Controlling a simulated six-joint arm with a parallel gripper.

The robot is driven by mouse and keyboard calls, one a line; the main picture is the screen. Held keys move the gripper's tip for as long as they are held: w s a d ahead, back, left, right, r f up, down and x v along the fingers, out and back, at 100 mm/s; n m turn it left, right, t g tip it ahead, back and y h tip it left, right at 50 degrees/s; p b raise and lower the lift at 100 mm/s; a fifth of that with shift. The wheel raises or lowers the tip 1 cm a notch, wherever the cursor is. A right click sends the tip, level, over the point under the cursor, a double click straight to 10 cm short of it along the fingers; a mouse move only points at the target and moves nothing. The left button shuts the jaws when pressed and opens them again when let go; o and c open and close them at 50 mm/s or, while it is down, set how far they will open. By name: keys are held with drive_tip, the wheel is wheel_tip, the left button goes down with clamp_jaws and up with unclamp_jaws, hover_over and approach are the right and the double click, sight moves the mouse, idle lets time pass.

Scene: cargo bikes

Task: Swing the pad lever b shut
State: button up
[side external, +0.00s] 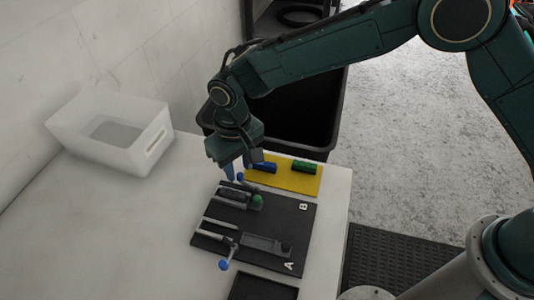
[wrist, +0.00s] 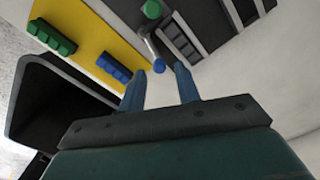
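The dark board (side external: 282,222) lies on the table with stations marked A and B. Pad lever b at station B is a grey rod with a blue ball end (side external: 240,176); a green knob (side external: 257,200) sits near it. In the wrist view the lever rod (wrist: 150,46) runs from near the green knob (wrist: 152,9) to its blue ball (wrist: 158,66). My gripper (side external: 236,170) is low over the board's far edge, its fingers apart and empty. In the wrist view the ball shows beyond the gap between my fingertips (wrist: 159,72); contact cannot be told.
A yellow mat (side external: 285,179) with a blue block (side external: 264,167) and a green block (side external: 304,166) lies behind the board. Lever A's blue ball (side external: 223,265) sticks out in front. A white bin (side external: 110,135) stands left; a black bin (side external: 325,125) stands behind the table.

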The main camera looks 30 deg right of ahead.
sight(241, 174)
drive_tip(key=shift+r, duration=0.75)
drive_tip(key=shift+r, duration=0.2)
drive_tip(key=shift+r, duration=1.3)
drive_tip(key=shift+d+r, duration=0.15)
drive_tip(key=shift+r, duration=0.1)
drive_tip(key=s+d+r+m+t, duration=0.1)
drive_tip(key=s+d+r, duration=0.2)
drive_tip(key=d+r, duration=0.65)
drive_tip(key=s+d+r+t, duration=0.1)
drive_tip(key=s+d+r, duration=0.2)
drive_tip(key=d+r, duration=0.65)
drive_tip(key=s+d+m+t, duration=0.1)
drive_tip(key=s+d, duration=0.6)
drive_tip(key=s, duration=0.3)
drive_tip(key=s+d+m+t, duration=0.1)
drive_tip(key=s+d+t, duration=0.1)
drive_tip(key=s+d, duration=0.6)
drive_tip(key=shift+s+f+t, duration=0.2)
drive_tip(key=shift+s+t, duration=0.1)
drive_tip(key=shift+s, duration=0.65)
